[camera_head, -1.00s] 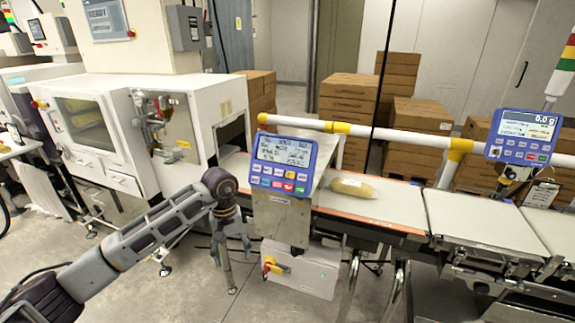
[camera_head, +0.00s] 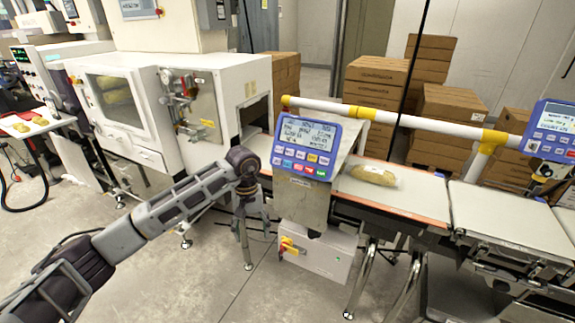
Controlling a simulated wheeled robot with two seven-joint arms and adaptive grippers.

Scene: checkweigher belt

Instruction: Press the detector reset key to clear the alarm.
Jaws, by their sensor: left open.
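The detector's blue control panel (camera_head: 305,146) stands on a steel housing in the middle of the head view. It has a lit screen above rows of small coloured keys (camera_head: 300,162), including red and pink ones; their labels are too small to read. My left gripper (camera_head: 254,222) hangs open, fingers pointing down, just left of the panel and below its keys, apart from it. Nothing shows between its fingers. My right gripper is not in view.
A wrapped product (camera_head: 374,175) lies on the belt (camera_head: 410,197) right of the panel. A white and yellow guard rail (camera_head: 390,118) runs behind it. A second blue panel (camera_head: 552,131) stands at the right. Stacked cartons (camera_head: 376,85) fill the back. Open floor lies in front.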

